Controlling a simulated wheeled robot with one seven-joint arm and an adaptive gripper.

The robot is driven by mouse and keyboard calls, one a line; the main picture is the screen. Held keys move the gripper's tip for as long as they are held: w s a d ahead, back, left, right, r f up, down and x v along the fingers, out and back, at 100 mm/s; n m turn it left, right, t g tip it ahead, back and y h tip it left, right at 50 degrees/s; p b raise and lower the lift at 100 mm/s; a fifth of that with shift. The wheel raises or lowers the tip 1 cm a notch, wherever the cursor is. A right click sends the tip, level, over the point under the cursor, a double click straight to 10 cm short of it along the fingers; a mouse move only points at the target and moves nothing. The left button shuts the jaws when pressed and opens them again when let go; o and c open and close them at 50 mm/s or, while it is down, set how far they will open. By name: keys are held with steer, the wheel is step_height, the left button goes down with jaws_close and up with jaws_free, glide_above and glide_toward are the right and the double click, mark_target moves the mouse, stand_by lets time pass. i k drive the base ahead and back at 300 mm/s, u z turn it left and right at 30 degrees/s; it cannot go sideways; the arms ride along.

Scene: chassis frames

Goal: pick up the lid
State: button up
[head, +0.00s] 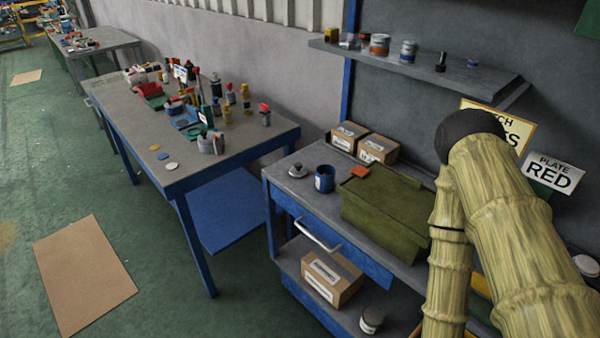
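A small round grey lid (298,171) with a raised knob lies on the grey top of the near workbench (290,187), close to its left end. A dark blue cup-like pot (324,179) stands just right of it, apart from it. An olive green bin (385,212) stands further right, with a flat top that may be a cover. My arm, with a bamboo-like surface, fills the right side of the view. My gripper is not visible, so I cannot see its state.
Two cardboard boxes (378,149) stand behind the pot. A shelf (430,67) with cans hangs above. A cluttered second table (190,165) stands left. Green floor (180,270) is open in front.

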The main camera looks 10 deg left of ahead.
mark_target(298, 170)
steer(key=z, duration=0.05)
steer(key=k, duration=0.6)
steer(key=u, duration=0.8)
steer(key=i, duration=1.1)
steer(key=z, duration=0.05)
